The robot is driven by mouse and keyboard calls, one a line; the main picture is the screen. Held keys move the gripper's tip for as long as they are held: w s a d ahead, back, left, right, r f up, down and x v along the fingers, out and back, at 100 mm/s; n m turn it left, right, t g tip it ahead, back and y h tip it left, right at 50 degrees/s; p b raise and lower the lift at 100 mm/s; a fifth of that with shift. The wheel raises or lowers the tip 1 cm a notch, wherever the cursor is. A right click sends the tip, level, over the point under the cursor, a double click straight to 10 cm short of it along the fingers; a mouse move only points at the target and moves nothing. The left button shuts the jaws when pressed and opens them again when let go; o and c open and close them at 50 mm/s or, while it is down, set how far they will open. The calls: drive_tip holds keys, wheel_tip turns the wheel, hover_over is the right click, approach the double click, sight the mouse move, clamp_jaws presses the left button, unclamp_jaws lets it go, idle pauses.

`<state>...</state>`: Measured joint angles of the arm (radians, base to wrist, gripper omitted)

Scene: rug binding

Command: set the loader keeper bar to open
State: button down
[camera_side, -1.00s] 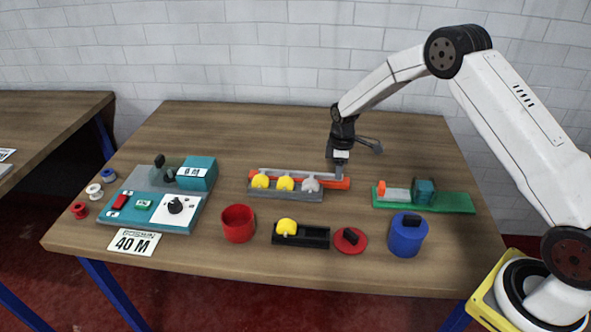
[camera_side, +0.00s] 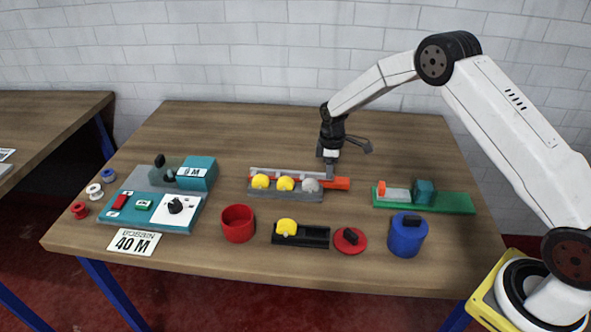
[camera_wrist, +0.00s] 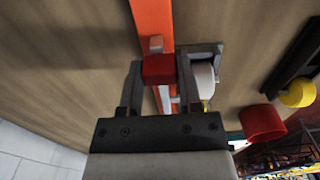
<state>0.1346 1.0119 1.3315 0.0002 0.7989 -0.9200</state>
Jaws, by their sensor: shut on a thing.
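The loader (camera_side: 285,193) is a grey tray in the middle of the table, with two yellow bobbins (camera_side: 260,181) and a pale grey one (camera_side: 310,185) in a row. Behind them a grey keeper bar (camera_side: 290,171) lies along an orange rail (camera_side: 341,184), whose right end is bare. My gripper (camera_side: 329,172) points down at the bar's right end. In the wrist view my gripper (camera_wrist: 158,75) is shut on a red block (camera_wrist: 158,70), over the orange rail (camera_wrist: 150,18). The bar's contact with the block is partly hidden by the fingers.
In front stand a red cup (camera_side: 238,224), a black tray (camera_side: 302,237) with a yellow bobbin, a red lid (camera_side: 350,241) and a blue pot (camera_side: 407,238). A green fixture (camera_side: 450,203) is to the right, a teal machine (camera_side: 150,210) to the left. The table behind is clear.

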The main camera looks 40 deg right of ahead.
drive_tip(key=shift+w+a, duration=0.2)
drive_tip(key=shift+a, duration=0.05)
drive_tip(key=shift+c, duration=2.3)
unclamp_jaws()
drive_tip(key=shift+o, duration=0.9)
drive_tip(key=shift+r, duration=3.95)
